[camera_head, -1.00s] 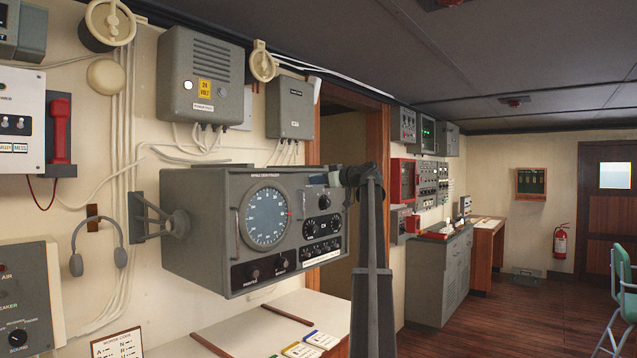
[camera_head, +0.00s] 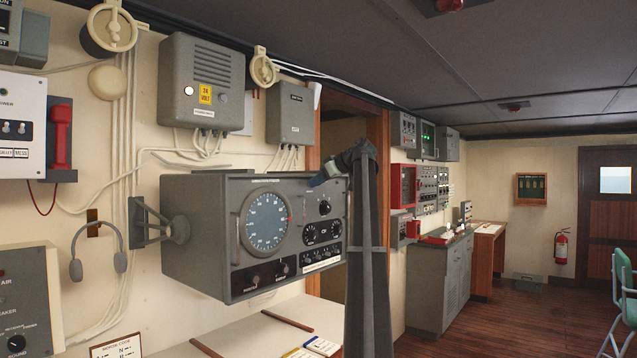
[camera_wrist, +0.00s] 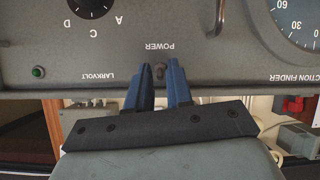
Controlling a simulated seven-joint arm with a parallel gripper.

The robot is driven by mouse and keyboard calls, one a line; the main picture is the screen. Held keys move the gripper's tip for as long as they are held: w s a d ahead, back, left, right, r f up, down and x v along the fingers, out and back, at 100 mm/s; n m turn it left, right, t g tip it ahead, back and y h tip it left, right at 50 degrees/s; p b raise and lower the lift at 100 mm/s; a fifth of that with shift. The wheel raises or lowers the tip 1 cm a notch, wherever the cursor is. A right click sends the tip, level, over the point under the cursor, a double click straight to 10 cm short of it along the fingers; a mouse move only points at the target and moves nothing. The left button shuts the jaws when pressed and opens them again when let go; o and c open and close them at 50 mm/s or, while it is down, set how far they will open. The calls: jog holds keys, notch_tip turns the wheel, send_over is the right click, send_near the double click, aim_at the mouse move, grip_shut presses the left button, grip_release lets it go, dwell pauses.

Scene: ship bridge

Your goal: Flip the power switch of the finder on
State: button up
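The finder (camera_head: 205,240) is a grey wall-mounted box with a round blue dial (camera_head: 266,220), knobs and small switches. My gripper (camera_head: 322,180) is at the upper right of its front panel in the head view. In the wrist view, which is upside down, the blue fingers of my gripper (camera_wrist: 158,68) are apart. The small power switch (camera_wrist: 160,70) appears between the fingertips, beside the POWER label. I cannot tell whether a finger touches it or which way it is set. In the head view my gripper hides it.
A green lamp (camera_wrist: 38,72) is beside the switch, on the same panel. A grey box with a 24 volt label (camera_head: 203,85) and a smaller grey box (camera_head: 292,113) hang above the finder. A white desk (camera_head: 250,330) is below. A headset (camera_head: 98,258) hangs at the left.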

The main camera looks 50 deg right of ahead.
jog(key=shift+o, duration=1)
jog(key=shift+s, duration=0.1)
jog(key=v, duration=1.3)
jog(key=shift+s, duration=0.25)
jog(key=shift+r, duration=0.15)
